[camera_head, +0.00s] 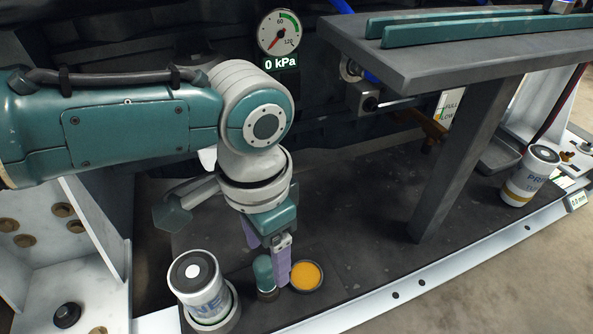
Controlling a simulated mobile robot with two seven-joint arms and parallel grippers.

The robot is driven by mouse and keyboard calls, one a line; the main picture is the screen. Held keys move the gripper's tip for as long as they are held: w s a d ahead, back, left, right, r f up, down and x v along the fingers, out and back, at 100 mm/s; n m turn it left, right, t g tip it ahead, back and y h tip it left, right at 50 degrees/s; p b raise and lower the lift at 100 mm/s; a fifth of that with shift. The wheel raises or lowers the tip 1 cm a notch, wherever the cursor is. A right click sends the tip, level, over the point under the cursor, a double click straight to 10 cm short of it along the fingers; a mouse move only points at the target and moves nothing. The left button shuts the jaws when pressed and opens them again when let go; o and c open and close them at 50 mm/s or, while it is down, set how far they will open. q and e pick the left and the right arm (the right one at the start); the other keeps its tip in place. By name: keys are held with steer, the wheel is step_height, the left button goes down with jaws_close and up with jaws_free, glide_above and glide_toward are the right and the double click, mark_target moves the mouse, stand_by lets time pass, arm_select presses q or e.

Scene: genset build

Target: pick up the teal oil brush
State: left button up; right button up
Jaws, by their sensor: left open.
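The teal oil brush (264,273) stands upright on the dark deck, just left of a round dish of orange oil (306,276). My left gripper (268,257) points down at the brush with its purple fingers apart. The nearer finger is just right of the brush's top, and the farther finger shows behind and to its left. I cannot tell whether either finger touches the brush. My right gripper is not in view.
A white canister (207,297) stands in a ring left of the brush. A grey-teal scoop-like part (173,217) is behind it. A raised grey table (430,62) with a thick leg (462,160) stands right. Another canister (527,178) is far right. The middle deck is clear.

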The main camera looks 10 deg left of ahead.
mark_target(265, 274)
arm_select(q)
step_height(265, 274, down, 2)
steer(key=shift+f+b, duration=0.1)
steer(key=shift+b, duration=0.3)
steer(key=shift+w+a+f+b, duration=0.1)
steer(key=shift+a+f+b, duration=0.05)
steer(key=shift+f+b, duration=0.25)
steer(key=f+b, duration=0.4)
steer(key=shift+a+f+b, duration=0.25)
steer(key=shift+b, duration=0.05)
steer(key=shift+r, duration=0.1)
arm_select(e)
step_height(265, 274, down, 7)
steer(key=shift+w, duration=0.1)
arm_select(q)
steer(key=shift+c, duration=0.4)
jaws_close()
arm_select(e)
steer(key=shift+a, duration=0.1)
